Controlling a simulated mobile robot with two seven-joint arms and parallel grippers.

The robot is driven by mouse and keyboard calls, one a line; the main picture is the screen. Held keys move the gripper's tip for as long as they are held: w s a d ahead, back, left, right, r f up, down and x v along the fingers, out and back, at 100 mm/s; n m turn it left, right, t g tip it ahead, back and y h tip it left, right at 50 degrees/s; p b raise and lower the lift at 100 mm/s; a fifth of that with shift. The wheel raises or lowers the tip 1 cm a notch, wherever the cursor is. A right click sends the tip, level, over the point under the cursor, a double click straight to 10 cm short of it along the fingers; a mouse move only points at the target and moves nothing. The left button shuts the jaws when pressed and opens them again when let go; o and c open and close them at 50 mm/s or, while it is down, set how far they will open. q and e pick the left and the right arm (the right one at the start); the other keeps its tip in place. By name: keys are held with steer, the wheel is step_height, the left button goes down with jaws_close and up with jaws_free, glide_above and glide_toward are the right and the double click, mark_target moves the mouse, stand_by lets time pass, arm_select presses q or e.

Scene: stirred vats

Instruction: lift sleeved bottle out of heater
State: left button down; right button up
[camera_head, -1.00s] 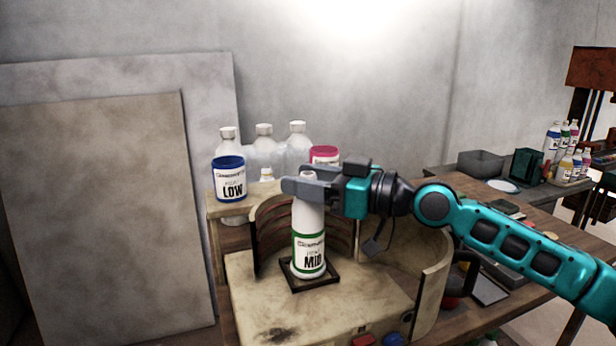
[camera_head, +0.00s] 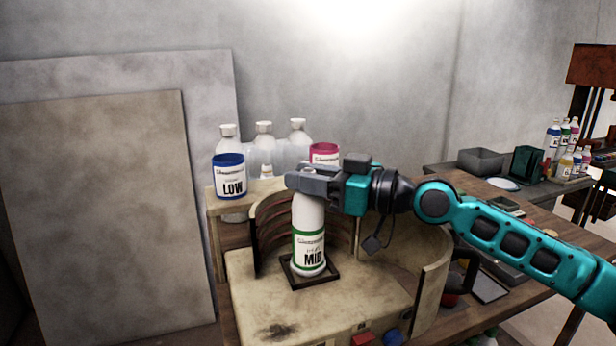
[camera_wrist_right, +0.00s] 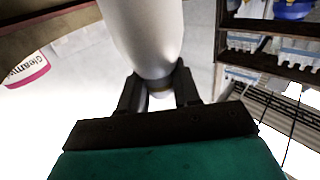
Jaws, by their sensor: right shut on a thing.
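A white bottle with a green-edged MID sleeve (camera_head: 308,250) stands in the heater (camera_head: 350,300), its base within a dark square frame (camera_head: 315,280). My right gripper (camera_head: 300,182) comes in from the right and is shut on the bottle's upper end. In the right wrist view the white bottle (camera_wrist_right: 150,35) rises between the two dark fingers (camera_wrist_right: 160,92). The bottle looks upright or very slightly tilted. Whether its base touches the floor of the heater is hard to tell. My left gripper is not in view.
A blue LOW sleeve (camera_head: 230,178) and a pink-topped sleeve (camera_head: 324,153) sit on the shelf behind, by several clear bottles (camera_head: 264,145). The heater's curved walls (camera_head: 432,290) flank the bottle. A grey box (camera_head: 481,162) stands on the right-hand table.

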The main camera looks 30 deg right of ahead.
steer(key=shift+c, duration=0.9)
steer(key=shift+r+p, duration=0.8)
steer(key=shift+r, duration=0.2)
steer(key=shift+r+p, duration=0.8)
steer(key=shift+r, duration=0.2)
steer(key=shift+r+p, duration=2)
steer(key=shift+r, duration=3.3)
